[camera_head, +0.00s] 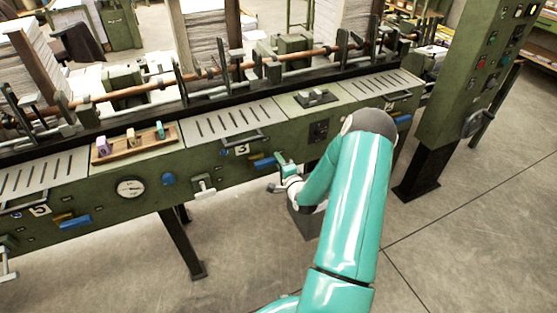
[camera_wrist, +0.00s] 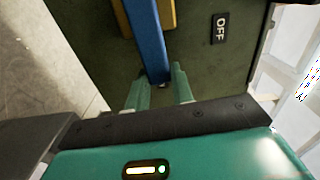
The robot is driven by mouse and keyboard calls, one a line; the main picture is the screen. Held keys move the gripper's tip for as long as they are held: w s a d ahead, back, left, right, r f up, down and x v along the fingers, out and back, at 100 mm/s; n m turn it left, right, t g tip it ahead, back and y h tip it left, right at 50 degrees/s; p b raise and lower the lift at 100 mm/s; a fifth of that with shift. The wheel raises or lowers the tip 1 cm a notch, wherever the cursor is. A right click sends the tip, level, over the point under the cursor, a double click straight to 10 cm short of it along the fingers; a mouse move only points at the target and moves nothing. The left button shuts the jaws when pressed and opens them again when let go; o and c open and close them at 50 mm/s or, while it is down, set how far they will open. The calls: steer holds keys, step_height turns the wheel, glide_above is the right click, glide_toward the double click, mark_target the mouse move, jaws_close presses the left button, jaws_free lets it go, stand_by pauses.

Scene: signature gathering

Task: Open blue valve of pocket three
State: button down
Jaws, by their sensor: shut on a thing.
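The blue valve lever (camera_head: 263,163) sits on the front of the green machine, just below and right of the plate marked 3 (camera_head: 242,149). In the wrist view, the blue lever (camera_wrist: 147,38) runs down from the top, with a yellow part behind it. Its lower end is between the fingers of my gripper (camera_wrist: 158,88). The fingers are shut on that end. In the head view, my gripper (camera_head: 284,169) is at the right end of the lever. An OFF label (camera_wrist: 219,28) is on the panel to the right.
Other blue levers are at the left (camera_head: 75,222) and right (camera_head: 402,118) of the machine. The floor in front (camera_head: 190,285) is clear.

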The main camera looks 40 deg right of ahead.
steer(key=shift+w+f+m, duration=0.1)
steer(key=shift+f+m, duration=0.05)
steer(key=shift+m, duration=0.15)
steer(key=c, duration=1.2)
jaws_free()
steer(key=v, duration=1.4)
steer(key=shift+w, duration=0.1)
